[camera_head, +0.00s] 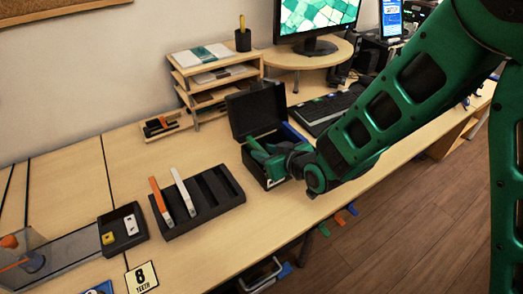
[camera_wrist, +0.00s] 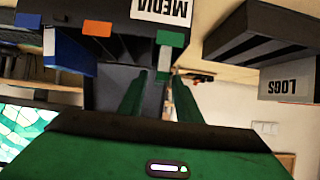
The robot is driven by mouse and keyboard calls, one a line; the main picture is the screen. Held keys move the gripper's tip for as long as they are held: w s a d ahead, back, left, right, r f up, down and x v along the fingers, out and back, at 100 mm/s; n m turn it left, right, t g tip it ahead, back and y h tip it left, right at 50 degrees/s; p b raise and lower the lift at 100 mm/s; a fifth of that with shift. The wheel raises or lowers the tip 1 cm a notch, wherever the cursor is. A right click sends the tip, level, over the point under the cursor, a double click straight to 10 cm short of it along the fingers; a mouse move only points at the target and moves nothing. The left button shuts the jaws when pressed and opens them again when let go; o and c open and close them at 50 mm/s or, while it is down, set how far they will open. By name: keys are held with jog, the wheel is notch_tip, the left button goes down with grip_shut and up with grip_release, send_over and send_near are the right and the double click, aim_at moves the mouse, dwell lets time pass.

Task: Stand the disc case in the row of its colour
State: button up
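A black slotted rack (camera_head: 205,212) stands on the desk. An orange case (camera_head: 160,201) and a white case (camera_head: 183,192) stand upright at its left side, and slots to the right look empty. My gripper (camera_head: 268,158) is at an open black box with a raised lid (camera_head: 256,108). In the wrist view my green fingers (camera_wrist: 160,74) are apart, below a box labelled MEDIA, seen upside down. A green-topped case (camera_wrist: 170,39) shows just beyond the fingertips, with an orange piece (camera_wrist: 97,28) and a blue piece (camera_wrist: 68,52) to the left. I see no clear grip on the green-topped case.
A small black tray (camera_head: 123,230) with small parts lies left of the rack. A LOGS label (camera_wrist: 288,87) shows at right in the wrist view.

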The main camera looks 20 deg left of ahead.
jog(key=v, duration=0.8)
jog(key=w+d+r+m+g+h, duration=0.15)
jog(key=d+m+h, duration=0.25)
jog(key=d, duration=1.3)
jog(key=w+d+r+m+h, duration=0.1)
jog(key=w+d+m+h, duration=0.2)
jog(key=d, duration=1.3)
jog(key=s+d+m+g+h, duration=0.25)
jog(key=s+d, duration=0.35)
jog(key=d, duration=0.3)
jog(key=s+d+r+m+g, duration=0.2)
jog(key=s+d+m, duration=0.1)
jog(key=s, duration=0.6)
jog(key=s+d+r+m+g, duration=0.1)
jog(key=s+d+m, duration=0.3)
jog(key=s, duration=0.6)
jog(key=d+r, duration=0.1)
jog(key=d, duration=0.1)
jog(key=shift+d+r+g, duration=0.15)
jog(key=shift+d+g, duration=0.15)
jog(key=shift+g, duration=0.1)
jog(key=shift+s, duration=0.1)
